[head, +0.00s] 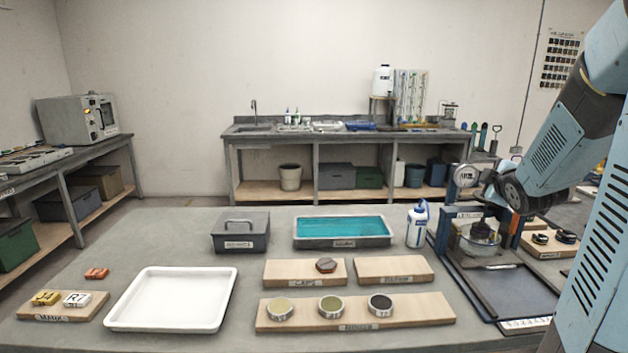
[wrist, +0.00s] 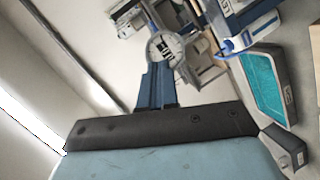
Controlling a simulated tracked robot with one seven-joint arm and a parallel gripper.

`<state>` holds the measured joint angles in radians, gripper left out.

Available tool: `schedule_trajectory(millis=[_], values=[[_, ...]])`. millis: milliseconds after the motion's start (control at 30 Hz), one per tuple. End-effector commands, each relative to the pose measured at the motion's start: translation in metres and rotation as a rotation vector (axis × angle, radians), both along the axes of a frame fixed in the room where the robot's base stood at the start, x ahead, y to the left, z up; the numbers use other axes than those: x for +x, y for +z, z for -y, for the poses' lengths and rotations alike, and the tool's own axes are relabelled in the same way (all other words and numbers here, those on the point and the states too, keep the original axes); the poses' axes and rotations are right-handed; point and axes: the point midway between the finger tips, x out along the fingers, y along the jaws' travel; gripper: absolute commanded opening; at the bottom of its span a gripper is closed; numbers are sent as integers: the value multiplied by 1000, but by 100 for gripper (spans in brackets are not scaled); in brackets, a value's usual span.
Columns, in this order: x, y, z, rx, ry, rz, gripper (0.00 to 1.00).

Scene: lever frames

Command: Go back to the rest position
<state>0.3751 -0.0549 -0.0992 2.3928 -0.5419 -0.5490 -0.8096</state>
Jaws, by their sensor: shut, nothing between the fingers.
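My arm comes in from the right in the head view, with a dark wrist joint at its lower end. In the wrist view a dark bar and a light blue surface of my own fill the bottom.
On the table are a white tray (head: 115,317), a teal-filled tray (head: 344,228), a grey handled box (head: 240,233), a white bottle (head: 417,226) and wooden boards with tins (head: 262,325). A bench with a sink (head: 350,137) stands along the back wall.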

Motion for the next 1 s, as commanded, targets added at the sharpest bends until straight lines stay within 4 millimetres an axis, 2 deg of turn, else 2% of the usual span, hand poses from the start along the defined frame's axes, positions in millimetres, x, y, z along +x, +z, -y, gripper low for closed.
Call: schedule_trajectory(millis=[33, 133, 367, 567, 800, 1000], values=[[-8, 8, -11, 47, -26, -16, 0], [-26, 14, -28, 153, -92, -63, 0], [-79, 23, -72, 408, -237, -176, 0], [-137, 23, -115, 631, -358, -288, 0], [-218, 16, -168, 867, -494, -452, 0], [-269, 11, -196, 978, -574, -566, 0]])
